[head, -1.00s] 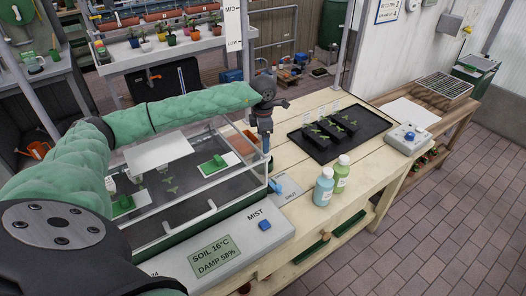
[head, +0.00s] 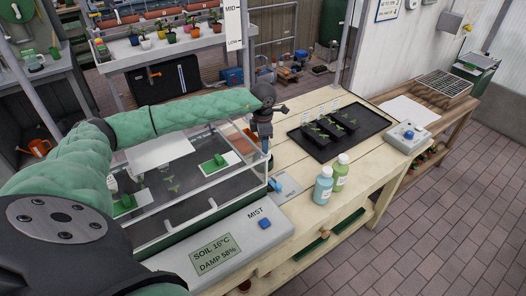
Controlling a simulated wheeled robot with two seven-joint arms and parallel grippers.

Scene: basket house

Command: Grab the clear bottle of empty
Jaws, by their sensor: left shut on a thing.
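My left gripper (head: 265,147) points down beside the far right corner of the glass-topped case on the bench. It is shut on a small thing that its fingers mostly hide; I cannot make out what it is. A blue bottle (head: 323,188) and a green bottle (head: 340,174), both with pale caps, stand upright side by side on the bench, to the right of the gripper and apart from it. I cannot pick out a clear, empty bottle. My right gripper is not in view.
The glass-topped case (head: 215,185) with its display panel fills the bench's left part. A black tray (head: 365,122) with seedling pots lies at the back right. A grey box with a blue knob (head: 408,135) stands farther right. Bare bench shows around the bottles.

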